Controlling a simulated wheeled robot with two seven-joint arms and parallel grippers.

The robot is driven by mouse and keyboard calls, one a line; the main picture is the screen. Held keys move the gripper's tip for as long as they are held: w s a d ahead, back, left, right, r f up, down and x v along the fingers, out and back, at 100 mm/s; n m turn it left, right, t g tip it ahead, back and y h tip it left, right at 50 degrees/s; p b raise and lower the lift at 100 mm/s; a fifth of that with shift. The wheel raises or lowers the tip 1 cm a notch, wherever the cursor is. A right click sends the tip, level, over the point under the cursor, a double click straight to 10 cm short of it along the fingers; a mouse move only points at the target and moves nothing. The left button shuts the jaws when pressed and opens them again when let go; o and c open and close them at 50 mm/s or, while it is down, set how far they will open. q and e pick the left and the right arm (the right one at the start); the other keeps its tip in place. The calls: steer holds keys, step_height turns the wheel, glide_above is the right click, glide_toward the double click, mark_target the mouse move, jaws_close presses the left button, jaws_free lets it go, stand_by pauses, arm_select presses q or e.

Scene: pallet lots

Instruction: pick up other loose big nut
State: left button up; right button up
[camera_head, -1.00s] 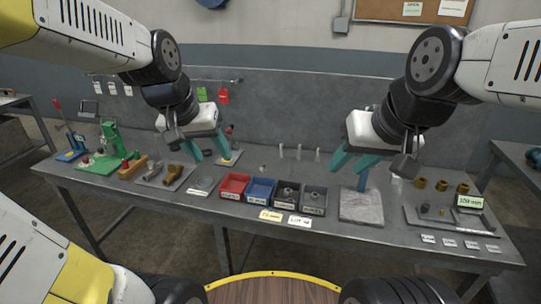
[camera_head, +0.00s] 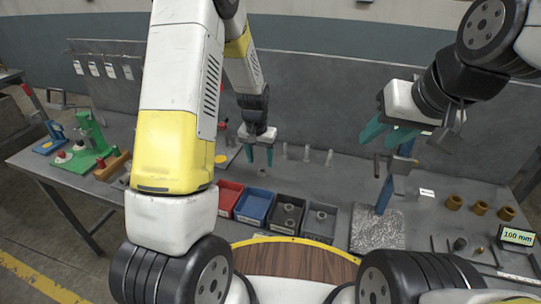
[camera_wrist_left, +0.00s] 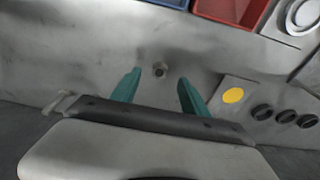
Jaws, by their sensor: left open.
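A loose grey nut (camera_head: 261,172) lies on the grey table behind the bins. It also shows in the left wrist view (camera_wrist_left: 160,69), lying just beyond the gap between the fingertips. My left gripper (camera_head: 260,159) is open and empty, pointing down above the nut. In the left wrist view its teal fingers (camera_wrist_left: 159,80) stand apart on either side of the nut's line. My right gripper (camera_head: 380,142) is open with nothing visible between its teal fingers, over the right part of the table. Two dark bins (camera_head: 270,228) (camera_head: 309,235) hold nuts.
A red bin (camera_head: 229,186) and a blue bin (camera_head: 240,217) stand left of the dark bins. Several pale upright pegs (camera_head: 306,153) stand behind, right of my left gripper. A textured plate (camera_head: 377,232), brass rings (camera_head: 480,208) and a 100 mm display (camera_head: 516,237) are at right.

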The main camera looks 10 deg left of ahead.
mark_target(262, 171)
arm_select(q)
steer(key=f, duration=0.2)
steer(key=w+f, duration=0.1)
steer(key=f, duration=0.3)
steer(key=shift+w+d, duration=0.1)
steer(key=shift+w, duration=0.3)
steer(key=shift+c, duration=0.4)
jaws_close()
